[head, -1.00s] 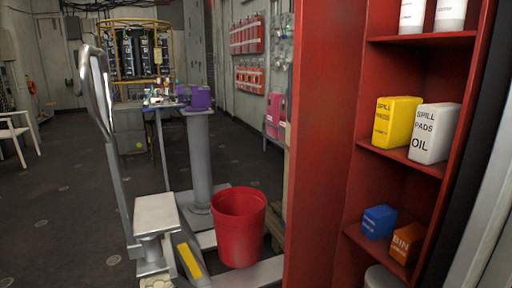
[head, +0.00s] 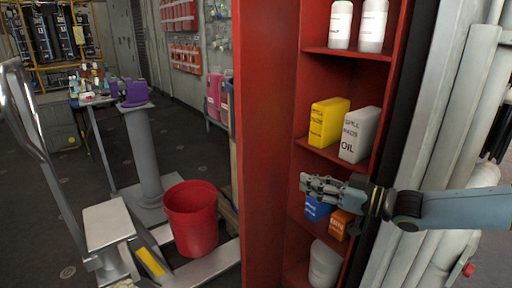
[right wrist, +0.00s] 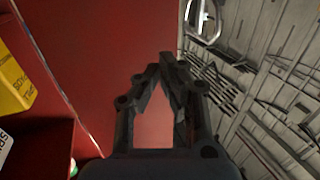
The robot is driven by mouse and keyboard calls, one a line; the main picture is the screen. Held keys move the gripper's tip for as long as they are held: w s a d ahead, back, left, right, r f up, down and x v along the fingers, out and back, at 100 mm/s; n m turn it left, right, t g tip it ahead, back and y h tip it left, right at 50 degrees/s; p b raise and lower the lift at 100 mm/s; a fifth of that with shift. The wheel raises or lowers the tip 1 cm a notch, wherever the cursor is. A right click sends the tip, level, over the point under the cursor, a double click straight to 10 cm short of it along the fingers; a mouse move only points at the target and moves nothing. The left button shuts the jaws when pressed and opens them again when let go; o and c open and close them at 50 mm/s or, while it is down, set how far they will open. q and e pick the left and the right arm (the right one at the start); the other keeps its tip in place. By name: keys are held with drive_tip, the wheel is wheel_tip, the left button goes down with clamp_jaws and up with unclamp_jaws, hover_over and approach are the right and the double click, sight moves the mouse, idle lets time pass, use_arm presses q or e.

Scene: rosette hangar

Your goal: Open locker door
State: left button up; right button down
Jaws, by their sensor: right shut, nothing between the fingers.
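A red locker (head: 390,60) stands at the right of the head view with its shelves exposed. A tall red panel (head: 268,150) runs along its left; I cannot tell whether this is the door or a side wall. My right gripper (head: 304,184) reaches in from the right, in front of the lower shelves. It is shut and empty, its fingertips pointing left toward the panel. In the right wrist view the fingertips (right wrist: 166,64) meet in front of a red surface (right wrist: 100,60). My left gripper is out of view.
The shelves hold white bottles (head: 372,25), a yellow box (head: 328,122), a white box (head: 359,135), a blue box (head: 316,208) and an orange box (head: 341,224). A red bucket (head: 192,225) and a purple item on a grey pedestal (head: 143,160) stand to the left.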

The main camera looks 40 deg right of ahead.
sight(248, 159)
drive_tip(key=shift+y, duration=0.4)
drive_tip(key=b+x, duration=0.1)
drive_tip(key=x, duration=0.3)
drive_tip(key=r+b+x, duration=0.1)
drive_tip(key=x, duration=0.3)
drive_tip(key=r+b+x, duration=0.1)
drive_tip(key=b+x, duration=0.1)
drive_tip(key=x, duration=0.2)
drive_tip(key=shift+w+a, duration=0.2)
drive_tip(key=shift+w, duration=0.05)
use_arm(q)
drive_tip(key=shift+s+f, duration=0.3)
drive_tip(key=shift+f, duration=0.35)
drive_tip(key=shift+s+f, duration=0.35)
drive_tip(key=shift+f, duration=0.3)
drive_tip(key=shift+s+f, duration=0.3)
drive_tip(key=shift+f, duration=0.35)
use_arm(e)
drive_tip(key=shift+x, duration=0.85)
drive_tip(key=shift+w, duration=0.1)
